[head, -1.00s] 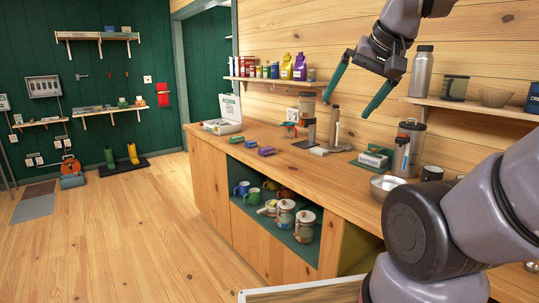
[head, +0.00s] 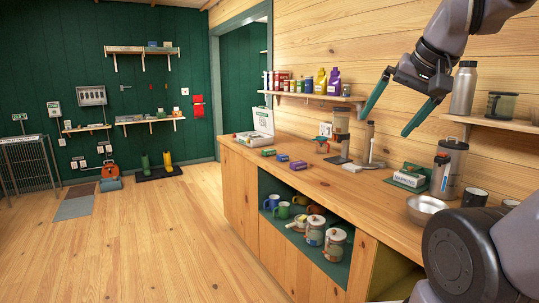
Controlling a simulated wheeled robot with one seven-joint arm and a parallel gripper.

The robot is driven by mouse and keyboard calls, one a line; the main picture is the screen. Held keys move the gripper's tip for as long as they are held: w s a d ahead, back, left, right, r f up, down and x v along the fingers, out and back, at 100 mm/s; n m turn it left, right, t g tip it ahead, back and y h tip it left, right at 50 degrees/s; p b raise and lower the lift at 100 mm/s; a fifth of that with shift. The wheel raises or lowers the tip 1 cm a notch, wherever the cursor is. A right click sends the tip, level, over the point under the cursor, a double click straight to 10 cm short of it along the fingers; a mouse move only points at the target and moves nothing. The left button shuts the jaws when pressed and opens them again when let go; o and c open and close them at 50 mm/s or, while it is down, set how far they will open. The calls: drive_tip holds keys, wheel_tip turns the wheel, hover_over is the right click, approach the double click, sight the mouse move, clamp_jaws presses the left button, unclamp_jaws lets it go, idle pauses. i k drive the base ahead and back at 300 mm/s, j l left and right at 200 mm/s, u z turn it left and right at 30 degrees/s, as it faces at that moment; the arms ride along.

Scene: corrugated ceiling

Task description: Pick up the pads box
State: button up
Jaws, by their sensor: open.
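My gripper (head: 383,127) is open and empty, with two green fingers pointing down and left. It hangs in the air in front of the plank wall, well right of the small boxes in the picture and apart from them.
An open white case (head: 262,122) stands at the counter's far end. A dark-based appliance (head: 340,137), a napkins box (head: 406,179), a metal canister (head: 450,165) and a metal bowl (head: 427,208) stand farther right. Mugs and jars fill the green niche below.

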sight(271, 152)
drive_tip(key=u, duration=0.85)
drive_tip(key=i+u, duration=0.35)
drive_tip(key=i, duration=3)
drive_tip(key=i+j, duration=0.15)
drive_tip(key=i, duration=1.85)
drive_tip(key=i+z, duration=0.1)
drive_tip(key=z, duration=0.35)
drive_tip(key=i+z, duration=0.1)
drive_tip(key=z, duration=0.3)
drive_tip(key=i+j+z, duration=0.1)
drive_tip(key=z, duration=0.35)
drive_tip(key=i+j+z, duration=0.1)
drive_tip(key=z, duration=2.4)
